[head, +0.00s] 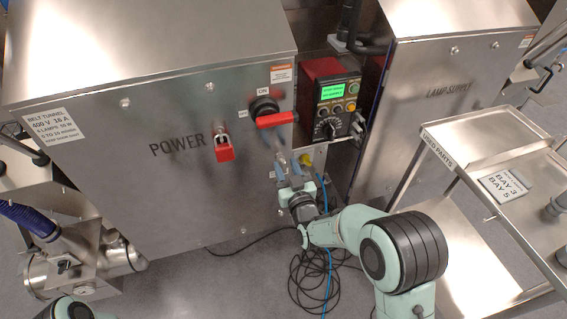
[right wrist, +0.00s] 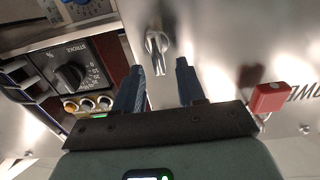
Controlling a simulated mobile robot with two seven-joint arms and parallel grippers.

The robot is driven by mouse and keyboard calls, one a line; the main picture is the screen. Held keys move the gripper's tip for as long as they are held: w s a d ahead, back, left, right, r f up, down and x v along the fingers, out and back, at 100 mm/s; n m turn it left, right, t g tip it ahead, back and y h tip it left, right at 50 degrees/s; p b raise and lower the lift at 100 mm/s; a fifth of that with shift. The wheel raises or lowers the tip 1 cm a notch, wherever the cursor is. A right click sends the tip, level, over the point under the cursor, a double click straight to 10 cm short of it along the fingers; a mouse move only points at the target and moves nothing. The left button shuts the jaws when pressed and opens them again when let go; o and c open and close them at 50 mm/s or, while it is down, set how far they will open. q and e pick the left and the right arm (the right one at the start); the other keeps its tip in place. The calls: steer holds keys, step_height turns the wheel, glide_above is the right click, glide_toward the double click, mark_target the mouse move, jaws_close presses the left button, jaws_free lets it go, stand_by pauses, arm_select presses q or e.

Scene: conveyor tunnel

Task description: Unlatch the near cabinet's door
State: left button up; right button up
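The near cabinet (head: 130,130) is a big steel box lettered POWER, with its door front shut. A small metal wing latch (right wrist: 157,48) on the steel face shows in the right wrist view. My right gripper (right wrist: 160,68) is open, its two blue-grey fingers on either side of the latch, with gaps to both. In the head view my right gripper (head: 288,164) is at the cabinet's right edge, below the red switch handle (head: 274,119), and the latch cannot be made out there. My left gripper is out of view.
A red padlock (head: 223,148) hangs on the cabinet front; it also shows in the right wrist view (right wrist: 270,97). Cables (head: 318,275) lie coiled on the floor.

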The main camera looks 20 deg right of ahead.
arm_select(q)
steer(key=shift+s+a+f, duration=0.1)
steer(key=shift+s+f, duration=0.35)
arm_select(e)
steer(key=shift+w, duration=1.3)
jaws_close()
